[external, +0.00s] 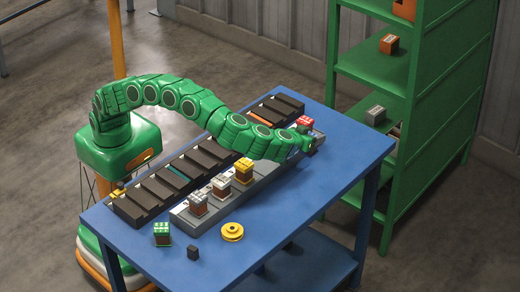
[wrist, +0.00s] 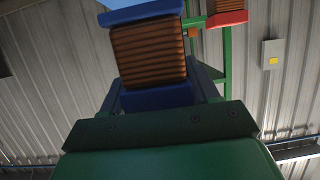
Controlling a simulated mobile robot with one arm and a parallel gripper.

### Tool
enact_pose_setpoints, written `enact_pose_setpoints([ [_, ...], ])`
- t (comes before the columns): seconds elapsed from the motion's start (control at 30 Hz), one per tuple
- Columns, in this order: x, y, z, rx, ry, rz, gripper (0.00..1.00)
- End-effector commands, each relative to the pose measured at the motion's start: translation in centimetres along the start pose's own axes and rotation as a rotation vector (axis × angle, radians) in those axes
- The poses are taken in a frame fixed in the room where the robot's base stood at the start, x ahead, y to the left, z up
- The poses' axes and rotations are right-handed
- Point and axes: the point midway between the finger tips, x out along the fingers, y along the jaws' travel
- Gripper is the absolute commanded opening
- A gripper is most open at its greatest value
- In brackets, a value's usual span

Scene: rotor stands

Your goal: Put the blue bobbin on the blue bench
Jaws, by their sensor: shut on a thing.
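The blue bobbin (wrist: 148,55) has blue end plates and a copper-coloured winding. In the wrist view it sits between the fingers of my gripper (wrist: 160,88), which is shut on it. In the external view my gripper (external: 302,146) is at the far right end of the grey rail (external: 262,178), close to the red bobbin (external: 305,123). There the arm mostly hides the blue bobbin, and I cannot tell whether it touches the rail. The blue bench (external: 285,218) is under the rail, with bare top at its front and right.
White bobbins (external: 221,187) and a yellow bobbin (external: 243,172) stand on the rail. A green bobbin (external: 161,233), a yellow pulley (external: 232,231) and a dark cube (external: 193,252) are on the bench's front left. Black slotted racks (external: 165,187) lie behind. Green shelves (external: 415,100) stand at right.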

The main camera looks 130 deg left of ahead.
Motion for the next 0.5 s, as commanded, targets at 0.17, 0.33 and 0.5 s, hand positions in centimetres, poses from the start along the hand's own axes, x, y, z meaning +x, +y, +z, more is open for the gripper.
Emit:
enact_pose_setpoints([
  [0.17, -0.3, 1.5, 0.6, 0.006, 0.001, 0.02, 0.18],
  [0.33, -0.4, 2.0, 1.2, 0.01, -0.001, 0.028, 0.18],
  [0.5, 0.2, 2.0, 3.0, 0.012, 0.0, 0.029, 0.18],
])
